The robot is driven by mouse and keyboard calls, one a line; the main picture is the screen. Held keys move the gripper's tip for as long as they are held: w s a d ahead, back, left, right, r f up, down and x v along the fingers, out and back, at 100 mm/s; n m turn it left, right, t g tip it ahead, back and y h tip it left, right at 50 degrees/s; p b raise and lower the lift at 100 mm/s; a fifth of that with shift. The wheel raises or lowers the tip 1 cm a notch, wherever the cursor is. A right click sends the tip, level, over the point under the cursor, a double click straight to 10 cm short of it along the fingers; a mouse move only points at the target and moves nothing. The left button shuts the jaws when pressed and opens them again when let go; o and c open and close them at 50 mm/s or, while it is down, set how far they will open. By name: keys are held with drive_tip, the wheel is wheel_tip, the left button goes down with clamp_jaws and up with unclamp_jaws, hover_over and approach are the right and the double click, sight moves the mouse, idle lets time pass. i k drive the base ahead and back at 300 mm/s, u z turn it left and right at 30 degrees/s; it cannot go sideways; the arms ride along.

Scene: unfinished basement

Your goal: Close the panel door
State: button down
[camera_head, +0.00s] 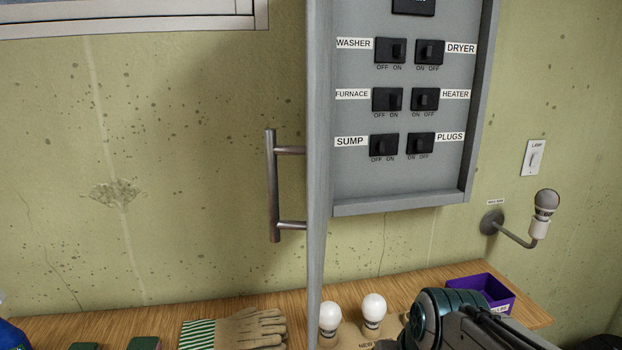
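The grey electrical panel (400,180) hangs on the wall at the upper middle, its switches exposed. Its grey panel door (318,150) stands open, seen nearly edge-on along the panel's left side and reaching below the panel's bottom edge. A metal bar handle (272,185) sticks out from the door's left face. Part of my arm, grey with a teal ring, shows at the bottom right, below the panel and apart from the handle. My gripper is not visible.
A wooden bench (150,320) runs along the wall below, with gloves (240,330), two white bulbs (373,310) and a purple bin (485,290). A bulb on a wall lamp (545,205) juts out at right, below a light switch (534,157). The wall left of the handle is clear.

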sight(317, 13)
drive_tip(key=z, duration=1.55)
drive_tip(key=k, duration=0.75)
drive_tip(key=u, duration=1.35)
drive_tip(key=k, duration=0.5)
drive_tip(key=u, duration=0.55)
drive_tip(key=i, duration=0.75)
drive_tip(key=z, duration=0.55)
